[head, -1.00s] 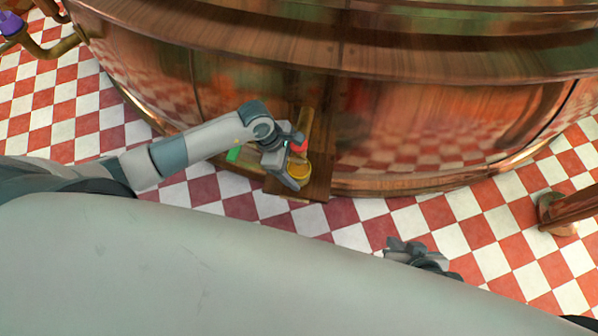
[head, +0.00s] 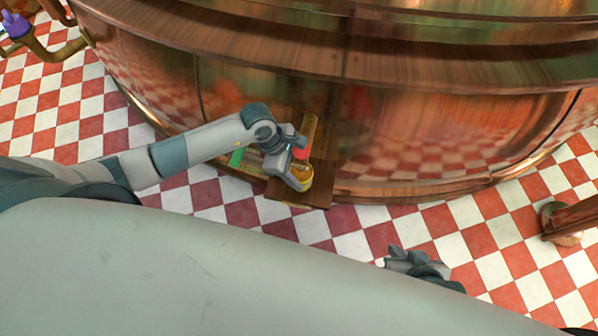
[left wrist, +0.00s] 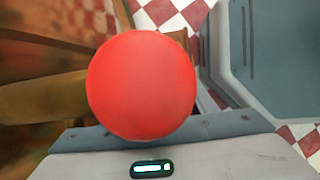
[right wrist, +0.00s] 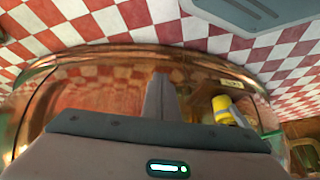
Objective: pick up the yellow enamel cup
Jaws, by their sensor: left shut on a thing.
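The yellow enamel cup (head: 307,185) is at the wooden step against the big copper kettle, in the head view. My left gripper (head: 299,178) is shut on it from the left and hides part of it. I cannot tell whether the cup is clear of the step. In the left wrist view the red ball (left wrist: 142,86) fills the middle and hides the fingertips and cup. My right gripper (head: 413,262) is low at the right, away from the cup; its jaw opening is unclear.
The wooden step (head: 290,196) juts out from the kettle (head: 420,140). A green piece (head: 236,157) lies left of my left gripper. A brown pipe (head: 572,215) stands at the right. The checkered floor (head: 350,245) in front is free.

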